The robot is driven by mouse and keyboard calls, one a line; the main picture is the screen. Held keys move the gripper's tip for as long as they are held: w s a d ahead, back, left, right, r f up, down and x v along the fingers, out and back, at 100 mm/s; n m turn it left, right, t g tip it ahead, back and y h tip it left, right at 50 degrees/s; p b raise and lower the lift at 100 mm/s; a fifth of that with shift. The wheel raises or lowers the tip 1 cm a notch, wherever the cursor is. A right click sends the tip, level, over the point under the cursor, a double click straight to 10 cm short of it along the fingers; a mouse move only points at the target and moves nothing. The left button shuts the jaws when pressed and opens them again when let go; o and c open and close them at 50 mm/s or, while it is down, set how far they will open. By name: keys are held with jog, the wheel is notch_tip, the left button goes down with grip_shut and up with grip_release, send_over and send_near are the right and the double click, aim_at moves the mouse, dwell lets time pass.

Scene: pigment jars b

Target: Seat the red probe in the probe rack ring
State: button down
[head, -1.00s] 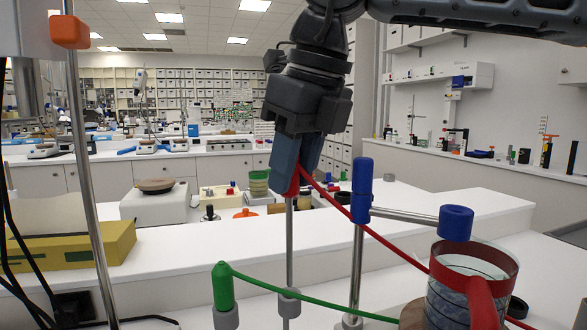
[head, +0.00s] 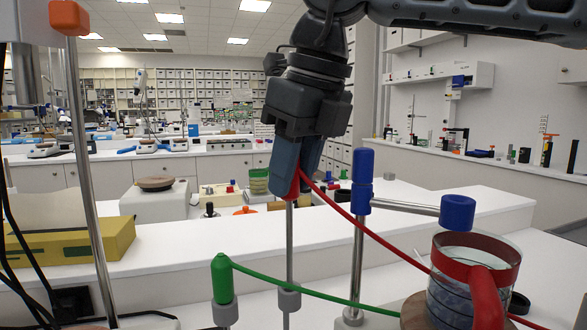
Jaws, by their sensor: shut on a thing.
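My gripper (head: 297,180) is shut on the red probe's handle (head: 293,187), mostly hidden between the jaws. The probe's metal shaft (head: 290,240) hangs nearly upright below. Its lower end meets a grey rack ring (head: 289,299) near the bottom of the picture; I cannot tell how far the shaft goes into it. A red cable (head: 350,217) runs from the handle toward the right. The green probe (head: 222,279) stands upright in another grey ring (head: 225,315) to the left.
A glass beaker with a red band (head: 476,256) stands at the lower right. Close right of my gripper is a stand post (head: 358,255) with blue knobs (head: 457,212). A green cable (head: 310,297) crosses low in front. A yellow box (head: 70,245) and a metal rod (head: 88,180) are left.

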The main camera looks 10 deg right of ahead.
aim_at(289, 227)
notch_tip(289, 227, down, 13)
jog(key=b, duration=1)
jog(key=shift+b, duration=0.3)
dwell(3.9)
jog(key=c, duration=0.7)
grip_release()
jog(key=shift+f, duration=0.1)
